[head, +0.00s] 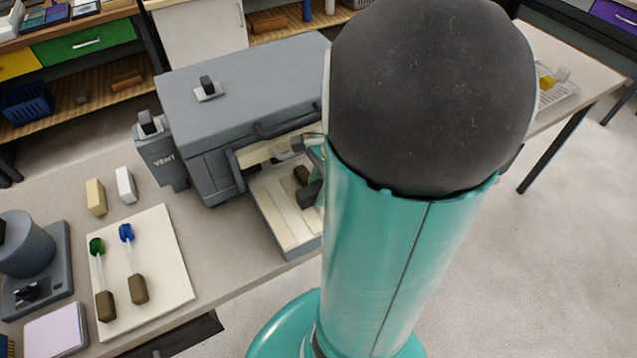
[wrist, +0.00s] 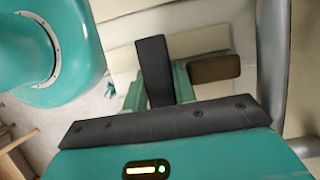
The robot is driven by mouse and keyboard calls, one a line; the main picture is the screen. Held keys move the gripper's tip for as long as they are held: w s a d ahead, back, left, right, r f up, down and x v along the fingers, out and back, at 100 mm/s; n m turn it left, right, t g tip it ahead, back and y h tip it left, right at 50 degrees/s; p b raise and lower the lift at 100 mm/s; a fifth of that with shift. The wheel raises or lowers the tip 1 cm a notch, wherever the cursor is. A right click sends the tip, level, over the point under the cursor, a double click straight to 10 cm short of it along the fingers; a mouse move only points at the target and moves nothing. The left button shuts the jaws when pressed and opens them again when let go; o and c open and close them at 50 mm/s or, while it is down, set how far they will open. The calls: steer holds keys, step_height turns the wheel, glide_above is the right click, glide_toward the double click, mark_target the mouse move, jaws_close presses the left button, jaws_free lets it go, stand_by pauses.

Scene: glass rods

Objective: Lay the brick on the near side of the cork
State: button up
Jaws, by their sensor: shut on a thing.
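A dark grey brick (wrist: 152,66) stands between the two teal fingers of my gripper (wrist: 159,86), which is shut on it. In the head view the brick (head: 309,195) is over the pale floor of the open machine front, partly hidden by my arm. The brown cork (wrist: 213,68) is just to the right of the brick in the wrist view, with a small gap between them. In the head view the cork (head: 301,174) lies just behind the brick. I cannot tell whether the brick touches the floor under it.
The grey machine marked VENT (head: 235,100) surrounds the spot at back and left; its metal handle (wrist: 273,70) runs close by at right in the wrist view. A white board (head: 165,260) with two brown-ended rods, and two pale blocks, a yellowish one (head: 95,197) and a white one (head: 126,185), are at left.

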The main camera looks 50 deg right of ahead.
steer(key=shift+a, duration=0.15)
steer(key=shift+s, duration=0.15)
steer(key=shift+f, duration=0.4)
steer(key=o, duration=0.8)
steer(key=shift+r, duration=0.1)
